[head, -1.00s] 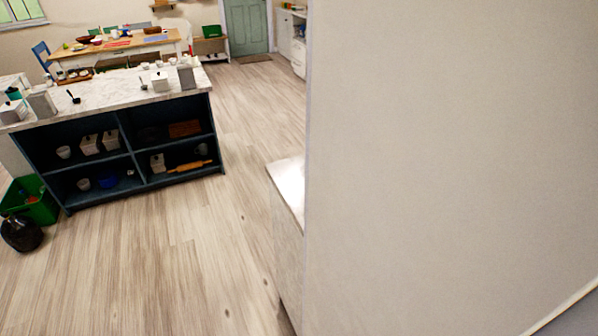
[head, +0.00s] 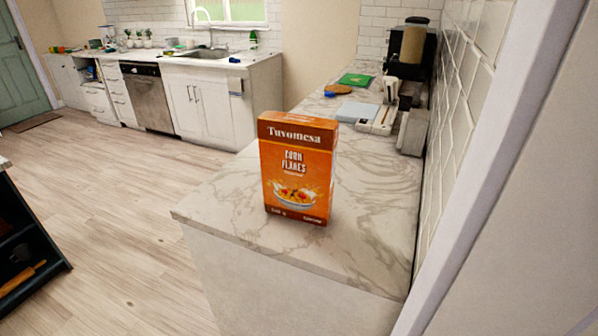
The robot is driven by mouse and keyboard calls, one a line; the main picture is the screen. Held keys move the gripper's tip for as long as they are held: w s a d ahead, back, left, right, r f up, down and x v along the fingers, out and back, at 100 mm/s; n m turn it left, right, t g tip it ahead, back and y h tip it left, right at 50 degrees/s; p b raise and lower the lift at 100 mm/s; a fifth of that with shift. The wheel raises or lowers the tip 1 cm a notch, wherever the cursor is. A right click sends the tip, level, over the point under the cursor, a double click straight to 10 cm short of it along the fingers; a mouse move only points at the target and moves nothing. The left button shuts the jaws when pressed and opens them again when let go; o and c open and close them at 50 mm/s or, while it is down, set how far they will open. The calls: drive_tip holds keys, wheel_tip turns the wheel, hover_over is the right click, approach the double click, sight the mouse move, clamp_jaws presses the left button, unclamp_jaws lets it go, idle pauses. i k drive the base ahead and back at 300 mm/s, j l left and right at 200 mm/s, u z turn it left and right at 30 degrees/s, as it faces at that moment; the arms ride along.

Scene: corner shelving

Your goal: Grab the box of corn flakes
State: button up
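The box of corn flakes (head: 297,170) is orange and brown with white lettering and a bowl picture on its front. It stands upright on the near end of a marble-patterned counter (head: 364,235), with its front towards my head camera. Nothing covers it in this view. My gripper is not in view.
Further back on the counter are a green board (head: 355,80), a white-blue board (head: 357,112) and a dark coffee machine (head: 411,50). A tiled wall and pale wall edge (head: 490,170) bound the right. Wooden floor (head: 120,215) is open on the left.

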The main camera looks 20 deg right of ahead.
sight(298, 152)
drive_tip(key=i+j, duration=0.2)
drive_tip(key=j, duration=0.15)
drive_tip(key=i+j, duration=0.15)
drive_tip(key=j, duration=0.2)
drive_tip(key=i+j+z, duration=0.1)
drive_tip(key=j, duration=0.25)
drive_tip(key=i+j, duration=0.45)
drive_tip(key=j, duration=0.3)
drive_tip(key=i+j+z, duration=0.1)
drive_tip(key=j, duration=0.25)
drive_tip(key=i, duration=0.05)
